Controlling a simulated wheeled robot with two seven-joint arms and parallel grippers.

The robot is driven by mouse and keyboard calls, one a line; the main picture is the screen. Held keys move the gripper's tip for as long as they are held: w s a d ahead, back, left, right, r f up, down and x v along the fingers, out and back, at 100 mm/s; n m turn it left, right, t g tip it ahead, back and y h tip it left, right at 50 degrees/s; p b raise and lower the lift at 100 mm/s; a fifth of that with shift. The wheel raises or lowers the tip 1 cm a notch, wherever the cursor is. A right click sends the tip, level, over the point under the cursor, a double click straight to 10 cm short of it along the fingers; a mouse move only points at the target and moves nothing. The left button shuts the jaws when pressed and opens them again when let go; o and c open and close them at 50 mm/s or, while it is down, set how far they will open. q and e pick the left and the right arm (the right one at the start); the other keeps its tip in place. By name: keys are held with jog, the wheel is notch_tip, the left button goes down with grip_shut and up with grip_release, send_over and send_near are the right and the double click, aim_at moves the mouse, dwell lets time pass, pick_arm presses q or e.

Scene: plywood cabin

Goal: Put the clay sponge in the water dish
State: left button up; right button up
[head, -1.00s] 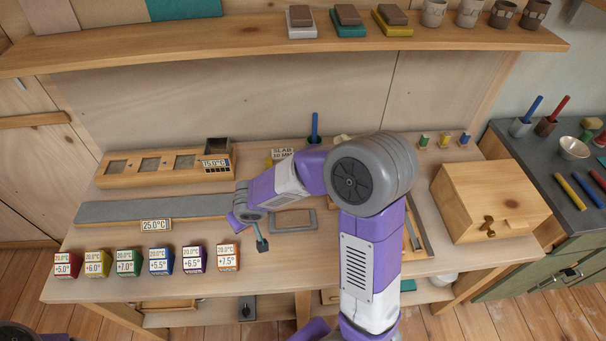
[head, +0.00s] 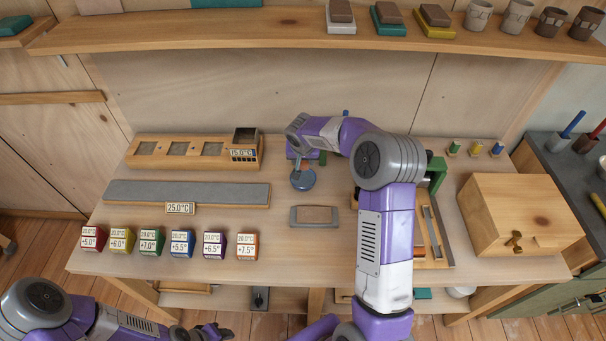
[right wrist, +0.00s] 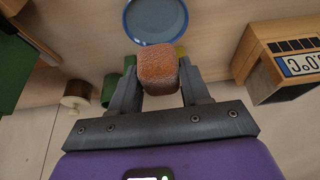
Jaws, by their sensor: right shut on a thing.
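The clay sponge (right wrist: 158,72) is a rough, reddish-brown block in the right wrist view. My right gripper (right wrist: 157,92) is shut on it, with a finger on each side. In the head view my right gripper (head: 301,160) is at the back middle of the table, and the sponge cannot be made out there. The water dish (head: 303,181) is round and blue, just in front of that gripper; it also shows at the top of the right wrist view (right wrist: 156,20). The sponge appears apart from the dish's middle. My left gripper (head: 215,332) is low at the left, its fingers unclear.
A wooden block with wells and a 15.0°C label (head: 190,160) stands at the back left. A grey slab (head: 180,192) and several coloured cubes (head: 181,244) lie in front. A grey-framed tablet (head: 313,216) lies nearer me. A wooden box (head: 520,215) stands right.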

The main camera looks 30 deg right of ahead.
aim_at(303, 179)
notch_tip(303, 179, down, 6)
jog(key=shift+f+b, duration=0.15)
jog(key=shift+b, duration=0.35)
jog(key=shift+f, duration=0.15)
jog(key=o, duration=1)
jog(key=shift+r, duration=0.5)
jog(key=p+v, duration=0.1)
jog(key=v, duration=1)
jog(key=shift+s+a+r, duration=0.1)
jog(key=shift+a+r, duration=0.05)
jog(key=shift+r, duration=0.05)
jog(key=shift+p, duration=0.3)
